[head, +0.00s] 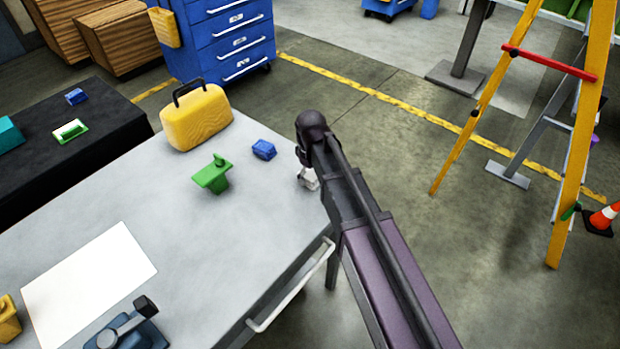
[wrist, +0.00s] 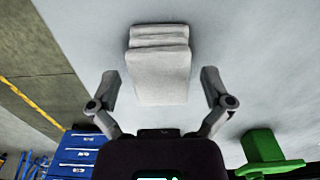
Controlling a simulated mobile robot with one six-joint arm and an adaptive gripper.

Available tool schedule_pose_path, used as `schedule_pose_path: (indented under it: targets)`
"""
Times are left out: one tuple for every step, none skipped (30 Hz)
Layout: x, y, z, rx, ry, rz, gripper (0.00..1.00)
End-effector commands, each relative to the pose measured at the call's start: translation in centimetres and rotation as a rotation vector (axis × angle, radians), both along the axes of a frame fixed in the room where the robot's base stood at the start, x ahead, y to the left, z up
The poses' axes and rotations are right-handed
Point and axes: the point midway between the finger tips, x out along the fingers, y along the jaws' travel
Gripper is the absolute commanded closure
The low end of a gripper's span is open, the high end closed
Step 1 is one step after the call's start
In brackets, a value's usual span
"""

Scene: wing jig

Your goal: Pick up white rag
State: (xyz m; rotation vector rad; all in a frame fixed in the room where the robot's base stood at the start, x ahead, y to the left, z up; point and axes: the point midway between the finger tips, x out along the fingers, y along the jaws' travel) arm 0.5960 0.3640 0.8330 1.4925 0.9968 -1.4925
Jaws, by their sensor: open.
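The white rag (wrist: 159,75) lies folded in layers on the grey table top in the wrist view. In the head view only a small part of the white rag (head: 309,179) shows at the table's right edge, mostly hidden behind my arm. My gripper (wrist: 160,85) is open in the wrist view. Its two fingers stand apart, one to each side of the rag's lower part, with a gap on both sides. In the head view my arm hides the fingers.
On the grey table (head: 235,235) are a green object (head: 213,175), a blue block (head: 263,150), a yellow case (head: 195,118) and a white sheet (head: 88,285). A yellow ladder (head: 475,105) stands at the right. Floor beside the table's right edge is clear.

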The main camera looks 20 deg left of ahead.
Motion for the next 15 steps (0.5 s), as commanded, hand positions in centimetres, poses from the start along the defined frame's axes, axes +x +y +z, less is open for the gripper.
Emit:
schedule_pose_path:
  targets:
    - [0.0, 0.0, 0.0, 0.0, 0.0, 0.0, 0.0]
    - [0.0, 0.0, 0.0, 0.0, 0.0, 0.0, 0.0]
    - [0.0, 0.0, 0.0, 0.0, 0.0, 0.0, 0.0]
    - [0.0, 0.0, 0.0, 0.0, 0.0, 0.0, 0.0]
    - [0.0, 0.0, 0.0, 0.0, 0.0, 0.0, 0.0]
    - [0.0, 0.0, 0.0, 0.0, 0.0, 0.0, 0.0]
    - [0.0, 0.0, 0.0, 0.0, 0.0, 0.0, 0.0]
    - [0.0, 0.0, 0.0, 0.0, 0.0, 0.0, 0.0]
    - [0.0, 0.0, 0.0, 0.0, 0.0, 0.0, 0.09]
    - [0.0, 0.0, 0.0, 0.0, 0.0, 0.0, 0.18]
    - [0.0, 0.0, 0.0, 0.0, 0.0, 0.0, 0.27]
    - [0.0, 0.0, 0.0, 0.0, 0.0, 0.0, 0.39]
    - [0.0, -0.01, 0.0, 0.0, 0.0, 0.0, 0.48]
    - [0.0, -0.01, 0.0, 0.0, 0.0, 0.0, 0.56]
    - [0.0, -0.01, 0.0, 0.0, 0.0, 0.0, 0.68]
